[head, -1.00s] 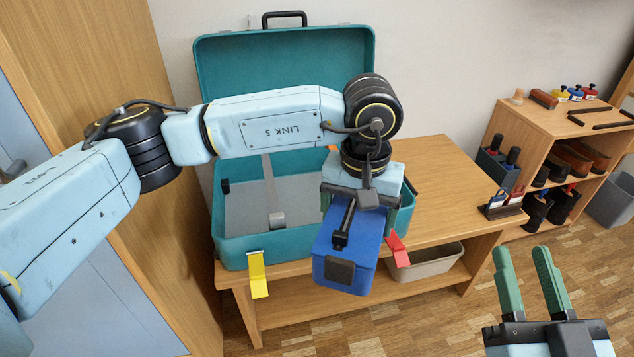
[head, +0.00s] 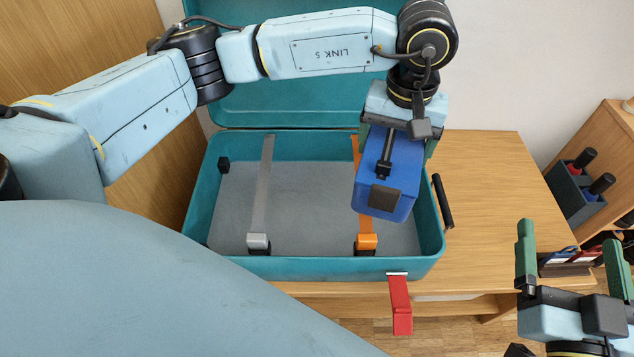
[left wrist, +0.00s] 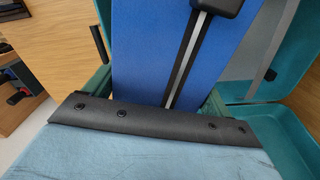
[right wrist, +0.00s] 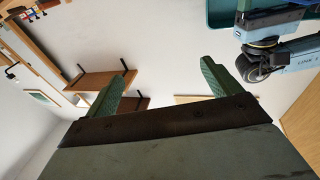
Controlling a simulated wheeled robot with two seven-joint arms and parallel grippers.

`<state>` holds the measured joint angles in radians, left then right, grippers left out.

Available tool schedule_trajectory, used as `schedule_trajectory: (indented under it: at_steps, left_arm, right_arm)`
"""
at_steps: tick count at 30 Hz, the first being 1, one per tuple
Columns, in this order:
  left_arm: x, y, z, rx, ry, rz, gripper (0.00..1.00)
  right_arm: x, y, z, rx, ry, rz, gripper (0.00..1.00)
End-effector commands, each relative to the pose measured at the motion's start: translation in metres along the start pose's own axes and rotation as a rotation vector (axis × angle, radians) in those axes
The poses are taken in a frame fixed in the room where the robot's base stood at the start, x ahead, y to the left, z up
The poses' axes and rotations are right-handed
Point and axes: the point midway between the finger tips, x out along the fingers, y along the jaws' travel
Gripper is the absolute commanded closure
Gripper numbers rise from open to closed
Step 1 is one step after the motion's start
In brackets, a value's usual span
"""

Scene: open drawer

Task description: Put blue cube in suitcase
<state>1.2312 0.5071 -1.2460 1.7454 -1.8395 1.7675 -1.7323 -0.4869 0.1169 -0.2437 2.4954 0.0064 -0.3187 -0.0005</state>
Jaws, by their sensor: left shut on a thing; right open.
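The blue cube (head: 376,185) looks like a blue box with a black strap and a dark patch. It is held above the right part of the open teal suitcase (head: 330,268), tilted a little. My left gripper (head: 398,143) is shut on it from above; in the left wrist view the blue cube (left wrist: 165,50) fills the space past the gripper's edge. The suitcase stands on a wooden table with its lid up at the back, and its grey floor shows bare except for straps. My right gripper (head: 568,255) is open and empty, to the right of the table's front edge.
A grey strap (head: 262,195) and an orange strap (head: 366,240) lie in the suitcase. A red latch tab (head: 400,305) hangs at its front, and a black handle (head: 442,202) is on its right side. The table (head: 490,190) is clear right of the suitcase.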

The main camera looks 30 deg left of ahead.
Motion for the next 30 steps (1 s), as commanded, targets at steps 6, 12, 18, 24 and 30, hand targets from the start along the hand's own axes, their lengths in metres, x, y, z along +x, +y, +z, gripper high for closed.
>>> schedule_trajectory:
  at_steps: [6,12,18,24,30]
  left_arm:
    - [0.007,-0.068,-0.009,-0.332,-0.002,-0.002,0.48]
    - [0.011,-0.119,-0.012,-0.570,0.000,-0.002,0.48]
    - [0.012,-0.142,-0.012,-0.677,0.002,0.000,0.48]
    - [0.025,-0.147,-0.012,-0.700,0.000,0.001,0.48]
    - [0.055,-0.146,-0.012,-0.698,-0.001,0.001,0.48]
  right_arm:
    - [-0.008,0.009,0.037,-0.010,-0.249,0.021,0.00]
    - [-0.021,0.015,0.065,-0.012,-0.431,0.037,0.00]
    - [-0.029,0.018,0.077,-0.013,-0.513,0.045,0.00]
    - [-0.022,0.015,0.069,-0.013,-0.440,0.037,0.00]
    - [-0.005,0.007,0.034,-0.009,-0.201,0.016,0.00]
